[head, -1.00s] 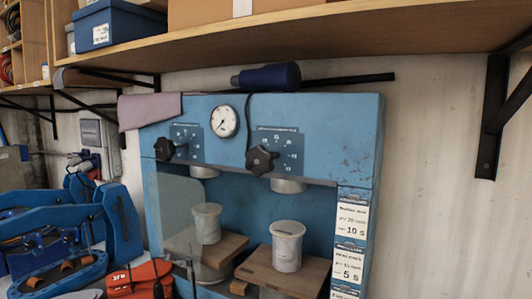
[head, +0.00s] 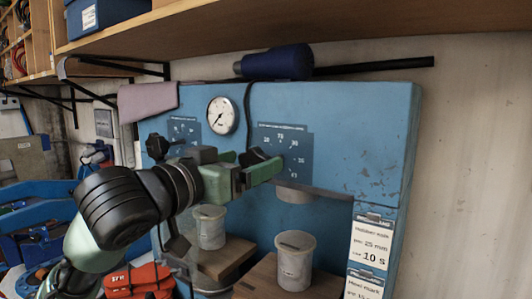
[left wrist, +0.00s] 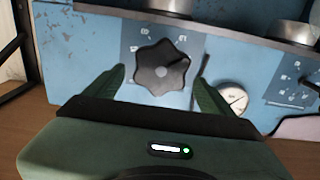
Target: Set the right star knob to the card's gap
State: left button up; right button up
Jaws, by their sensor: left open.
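The right star knob (head: 256,155) is black, on the front of the blue press, partly hidden by my left gripper in the head view. My left gripper (head: 260,163) is open at the knob. In the left wrist view, turned over, the lobed knob (left wrist: 162,68) lies between the two green fingers, with room on both sides. I cannot tell whether they touch it. Its dark scale plate (head: 296,150) carries several numbers. The upper white card (head: 371,244) reads 25 mm and 10 s; a second card (head: 362,288) is cut off below. My right gripper is out of view.
The left star knob (head: 156,146) and a round gauge (head: 222,115) are close by. A blue-handled tool (head: 278,63) lies on top of the press. A wooden shelf (head: 330,28) overhangs it. White cylinders (head: 295,262) stand below the knobs.

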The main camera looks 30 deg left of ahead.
pick_arm(q)
jog(key=w, duration=0.3)
jog(key=w+p, duration=0.1)
jog(key=shift+w+d, duration=0.25)
jog(key=shift+d, duration=0.1)
jog(key=shift+w, duration=0.4)
jog(key=shift+w+f, duration=0.1)
jog(key=shift+w, duration=0.05)
jog(key=c, duration=1.4)
jog(key=shift+o, duration=0.2)
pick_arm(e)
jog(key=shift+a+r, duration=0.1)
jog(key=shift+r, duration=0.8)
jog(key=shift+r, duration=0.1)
pick_arm(q)
jog(key=m+p, duration=0.2)
jog(key=m, duration=0.1)
jog(key=shift+d, duration=0.2)
jog(key=m+p, duration=0.1)
jog(key=m, duration=0.1)
jog(key=m+p, duration=0.1)
jog(key=m, duration=0.1)
jog(key=m+p, duration=0.1)
jog(key=shift+d+f+m, duration=0.15)
jog(key=shift+d+m, duration=0.1)
jog(key=shift+m, duration=0.15)
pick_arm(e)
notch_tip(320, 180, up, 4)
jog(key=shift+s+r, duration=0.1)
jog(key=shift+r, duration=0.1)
